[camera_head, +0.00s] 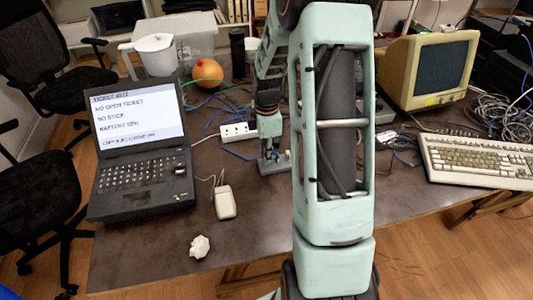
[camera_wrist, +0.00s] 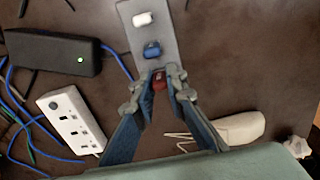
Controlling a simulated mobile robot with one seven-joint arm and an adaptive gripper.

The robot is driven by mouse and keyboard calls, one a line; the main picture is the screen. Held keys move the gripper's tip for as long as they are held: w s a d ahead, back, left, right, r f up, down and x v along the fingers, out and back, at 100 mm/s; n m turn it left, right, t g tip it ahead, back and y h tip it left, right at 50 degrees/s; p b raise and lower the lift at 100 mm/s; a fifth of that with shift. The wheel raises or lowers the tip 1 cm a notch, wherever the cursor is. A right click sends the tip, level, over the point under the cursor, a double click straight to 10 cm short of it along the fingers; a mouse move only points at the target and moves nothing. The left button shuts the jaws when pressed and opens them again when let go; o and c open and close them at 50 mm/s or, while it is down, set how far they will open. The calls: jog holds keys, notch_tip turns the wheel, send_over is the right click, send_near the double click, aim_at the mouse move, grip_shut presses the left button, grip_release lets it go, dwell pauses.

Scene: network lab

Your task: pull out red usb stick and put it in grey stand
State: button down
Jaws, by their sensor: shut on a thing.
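The red usb stick (camera_wrist: 159,82) shows between my fingertips in the wrist view. My gripper (camera_wrist: 160,80) is shut on it, at the near end of the grey stand (camera_wrist: 146,35). I cannot tell whether the stick is seated in the stand or just above it. A white stick (camera_wrist: 142,19) and a blue stick (camera_wrist: 152,50) stand in the grey stand. In the head view my gripper (camera_head: 271,153) points down at the grey stand (camera_head: 272,168), and the red stick is not clear there.
The black laptop (camera_head: 140,150) stands left; its screen reads "no stick". A white mouse (camera_head: 225,202) and crumpled paper (camera_head: 200,247) lie in front. A white power strip (camera_head: 238,132) and cables lie behind the stand. A keyboard (camera_head: 478,160) and monitor (camera_head: 430,72) are right.

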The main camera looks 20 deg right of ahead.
jog(key=shift+f, duration=0.5)
dwell(0.7)
jog(key=c, duration=1.8)
grip_release()
jog(key=shift+c, duration=0.2)
jog(key=shift+r, duration=0.1)
notch_tip(320, 180, up, 12)
